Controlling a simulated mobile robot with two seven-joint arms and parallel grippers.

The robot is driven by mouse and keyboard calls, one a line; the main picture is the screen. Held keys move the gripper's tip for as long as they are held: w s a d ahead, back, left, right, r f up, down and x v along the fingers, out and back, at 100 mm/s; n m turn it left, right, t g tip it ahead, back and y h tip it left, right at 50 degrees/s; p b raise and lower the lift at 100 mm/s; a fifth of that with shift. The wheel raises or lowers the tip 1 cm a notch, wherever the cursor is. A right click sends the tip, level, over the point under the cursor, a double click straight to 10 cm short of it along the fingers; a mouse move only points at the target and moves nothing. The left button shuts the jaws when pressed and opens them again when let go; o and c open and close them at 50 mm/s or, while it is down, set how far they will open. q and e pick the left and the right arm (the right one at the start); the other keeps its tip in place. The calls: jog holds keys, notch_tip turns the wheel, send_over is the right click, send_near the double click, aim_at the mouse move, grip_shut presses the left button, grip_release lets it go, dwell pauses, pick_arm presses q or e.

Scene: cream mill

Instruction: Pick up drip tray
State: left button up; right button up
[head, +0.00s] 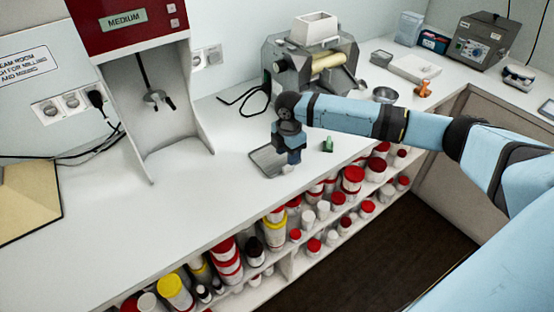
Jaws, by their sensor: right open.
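The drip tray (262,163) is a flat, grey, shallow rectangular tray lying on the white counter, near its front edge. My right gripper (289,167) points down at the tray's right end and hides part of that end. It is open, and I cannot tell whether its fingers touch the tray. My left gripper is not in view.
A red and white mixer (142,90) stands left of the tray. A roller mill (315,65) with a black cable stands behind my arm. A small green object (328,145) lies right of the gripper. Shelves of jars (351,180) sit below the counter edge.

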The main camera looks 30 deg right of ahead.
aim_at(272, 164)
jog(key=shift+d+f+p, duration=0.2)
jog(key=shift+f+p, duration=0.2)
jog(key=shift+f, duration=2.6)
grip_shut()
